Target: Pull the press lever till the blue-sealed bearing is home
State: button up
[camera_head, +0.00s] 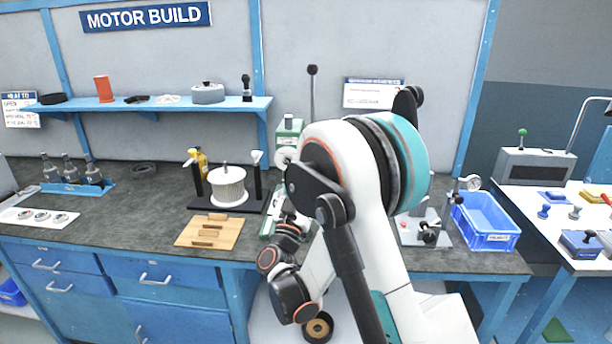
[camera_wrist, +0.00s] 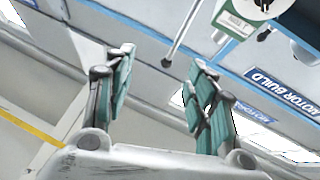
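The press (camera_head: 289,130) has a pale green head and stands at mid bench, its lower part largely hidden by my arm. Its lever (camera_head: 313,95) stands upright with a dark ball knob on top. In the wrist view the press head (camera_wrist: 240,14) shows at the top and the lever rod (camera_wrist: 186,32) slants down-left, its knob appearing between my fingertips. My gripper (camera_wrist: 162,70) is open with nothing between its pads; whether it touches the knob I cannot tell. I cannot make out the blue-sealed bearing.
A white spool in a stand (camera_head: 228,188) and a wooden block board (camera_head: 209,232) lie left of the press. A blue bin (camera_head: 486,222) stands right. A shelf (camera_head: 150,106) hangs behind.

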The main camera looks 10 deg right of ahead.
jog(key=v, duration=0.7)
jog(key=shift+a, duration=0.15)
jog(key=shift+s+f, duration=0.15)
